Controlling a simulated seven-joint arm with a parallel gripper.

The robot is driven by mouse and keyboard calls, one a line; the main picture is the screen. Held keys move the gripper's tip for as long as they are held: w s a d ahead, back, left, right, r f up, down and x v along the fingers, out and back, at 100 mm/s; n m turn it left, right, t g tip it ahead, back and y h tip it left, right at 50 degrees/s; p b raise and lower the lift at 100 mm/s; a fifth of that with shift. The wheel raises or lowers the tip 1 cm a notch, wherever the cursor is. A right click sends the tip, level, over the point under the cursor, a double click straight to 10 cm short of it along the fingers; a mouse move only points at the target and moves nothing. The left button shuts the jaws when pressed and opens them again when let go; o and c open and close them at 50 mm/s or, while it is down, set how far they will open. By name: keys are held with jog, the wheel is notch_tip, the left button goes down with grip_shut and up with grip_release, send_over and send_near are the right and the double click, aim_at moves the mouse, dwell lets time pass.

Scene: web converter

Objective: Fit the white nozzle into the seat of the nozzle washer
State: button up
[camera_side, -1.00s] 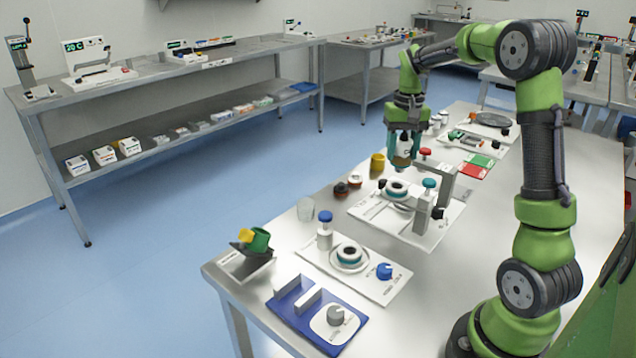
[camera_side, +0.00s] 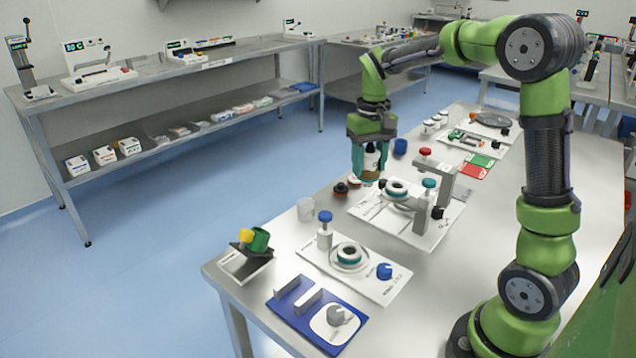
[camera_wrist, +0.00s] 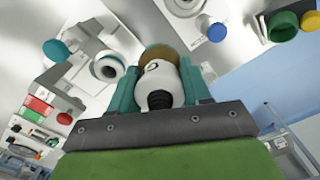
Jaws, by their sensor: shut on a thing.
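My gripper (camera_side: 371,170) is shut on the white nozzle (camera_side: 372,160), which hangs upright between teal fingers above the far left edge of the middle station. In the wrist view the nozzle (camera_wrist: 158,80) shows a white body, a black ribbed near end and a brown far end, with my gripper's fingers (camera_wrist: 160,85) on both sides. Two stations have ring-shaped seats: the middle plate's seat (camera_side: 397,188) and the front plate's seat (camera_side: 349,254). Their labels are unreadable, so I cannot tell which is the nozzle washer. The nozzle is apart from both seats.
The front station has a blue-capped post (camera_side: 325,217).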

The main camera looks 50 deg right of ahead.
jog(key=s+a+f+n, duration=0.2)
jog(key=a+f, duration=0.3)
jog(key=a, duration=0.3)
jog(key=shift+a+n, duration=0.35)
jog(key=shift+n, duration=0.05)
jog(key=shift+s, duration=0.1)
jog(key=shift+f, duration=2.75)
jog(key=shift+f, duration=1.9)
jog(key=o, duration=1.4)
